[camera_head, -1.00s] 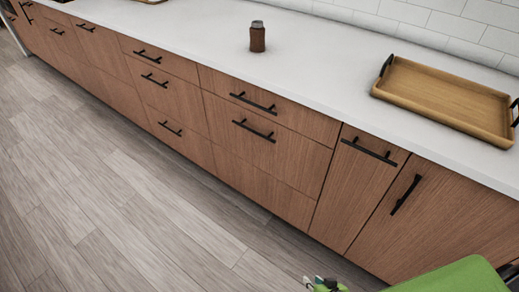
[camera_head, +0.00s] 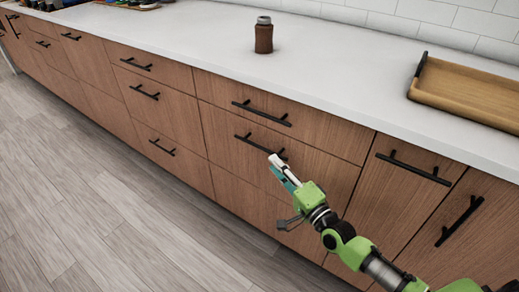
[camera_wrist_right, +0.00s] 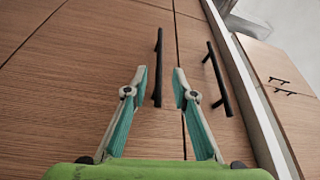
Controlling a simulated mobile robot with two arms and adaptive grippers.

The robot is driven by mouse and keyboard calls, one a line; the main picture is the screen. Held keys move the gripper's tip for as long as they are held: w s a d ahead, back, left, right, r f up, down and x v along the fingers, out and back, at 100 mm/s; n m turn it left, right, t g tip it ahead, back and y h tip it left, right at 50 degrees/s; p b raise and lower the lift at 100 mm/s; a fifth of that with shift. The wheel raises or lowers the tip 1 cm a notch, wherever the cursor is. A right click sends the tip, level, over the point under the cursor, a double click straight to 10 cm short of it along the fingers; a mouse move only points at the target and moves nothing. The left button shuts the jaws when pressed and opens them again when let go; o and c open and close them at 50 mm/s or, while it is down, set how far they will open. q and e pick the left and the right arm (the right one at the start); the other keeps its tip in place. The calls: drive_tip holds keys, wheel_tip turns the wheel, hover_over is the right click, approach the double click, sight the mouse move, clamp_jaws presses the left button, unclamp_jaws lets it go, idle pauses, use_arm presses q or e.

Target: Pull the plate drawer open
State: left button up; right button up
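The wooden drawer fronts are all shut; no label tells which is the plate drawer. My right gripper (camera_head: 277,164) is in front of the middle drawer (camera_head: 222,130) in the head view, overlapping the right end of its black bar handle (camera_head: 250,141). In the right wrist view, my right gripper (camera_wrist_right: 160,78) is open, with a gap between its fingers. The middle drawer's handle (camera_wrist_right: 158,60) shows there beyond and between the fingertips. I cannot tell whether they touch it. The top drawer's handle (camera_head: 262,113) is just above. My left gripper is not in view.
The white countertop (camera_head: 340,80) runs above the drawers. It bears a brown jar (camera_head: 264,38) and a wooden tray (camera_head: 470,95). A narrow front (camera_head: 405,200) and a door handle (camera_head: 459,221) are to the right. The floor (camera_head: 90,200) is clear.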

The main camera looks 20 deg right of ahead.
sight(259, 146)
drive_tip(key=b+x, duration=0.1)
drive_tip(key=x, duration=0.7)
drive_tip(key=shift+w+a, duration=0.1)
drive_tip(key=shift+w, duration=0.25)
drive_tip(key=shift+w+a, duration=0.15)
drive_tip(key=shift+w, duration=0.3)
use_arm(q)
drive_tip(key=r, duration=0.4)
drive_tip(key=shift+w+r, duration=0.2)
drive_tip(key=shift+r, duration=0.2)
use_arm(e)
drive_tip(key=shift+r, duration=0.1)
clamp_jaws()
